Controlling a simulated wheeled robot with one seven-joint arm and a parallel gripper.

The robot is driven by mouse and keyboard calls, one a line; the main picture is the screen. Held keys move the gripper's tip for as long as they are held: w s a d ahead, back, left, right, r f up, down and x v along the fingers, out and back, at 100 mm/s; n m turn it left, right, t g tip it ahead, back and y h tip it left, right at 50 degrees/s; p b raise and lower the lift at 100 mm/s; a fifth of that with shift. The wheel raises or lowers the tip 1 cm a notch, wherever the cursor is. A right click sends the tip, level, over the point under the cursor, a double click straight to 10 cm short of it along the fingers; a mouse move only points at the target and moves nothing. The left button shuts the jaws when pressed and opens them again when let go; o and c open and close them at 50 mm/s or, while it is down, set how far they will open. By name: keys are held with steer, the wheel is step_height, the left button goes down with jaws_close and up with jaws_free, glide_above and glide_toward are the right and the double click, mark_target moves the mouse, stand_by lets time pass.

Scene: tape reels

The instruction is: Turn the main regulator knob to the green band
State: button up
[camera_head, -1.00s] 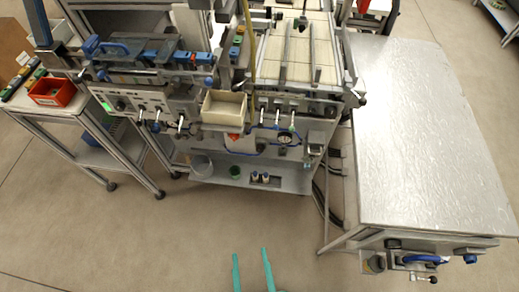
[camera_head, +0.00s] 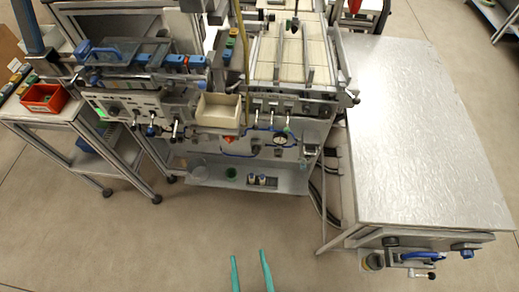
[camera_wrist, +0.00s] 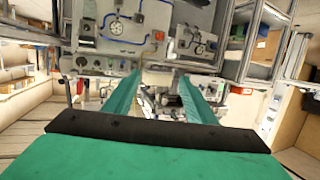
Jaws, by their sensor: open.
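My gripper (camera_head: 251,262) shows as two teal fingers at the bottom of the head view, spread apart with nothing between them. It is over the floor, well short of the machine front. In the wrist view my gripper (camera_wrist: 160,77) is also open and empty. A round white gauge (camera_head: 280,139) with blue tubing sits on the machine's lower front panel; it also shows in the wrist view (camera_wrist: 117,27). A small dark knob (camera_head: 256,149) is left of the gauge. I cannot tell for certain whether it is the main regulator knob. No green band can be made out.
A silver-topped table (camera_head: 415,130) stands at the right, with fittings on its front. A cream bin (camera_head: 218,109) hangs on the machine front. A low shelf (camera_head: 215,178) juts out below the panel. A side cart with a red bin (camera_head: 44,97) is at the left. The floor before the machine is clear.

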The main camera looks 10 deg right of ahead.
steer(key=shift+f, duration=0.1)
steer(key=shift+c, duration=0.4)
steer(key=m+t+h, duration=0.2)
steer(key=m+h, duration=0.1)
steer(key=h, duration=0.2)
glide_toward(255, 152)
steer(key=shift+h, duration=0.3)
steer(key=x, duration=0.8)
steer(key=shift+w+f, duration=0.2)
steer(key=shift+w, duration=0.1)
steer(key=c, duration=1)
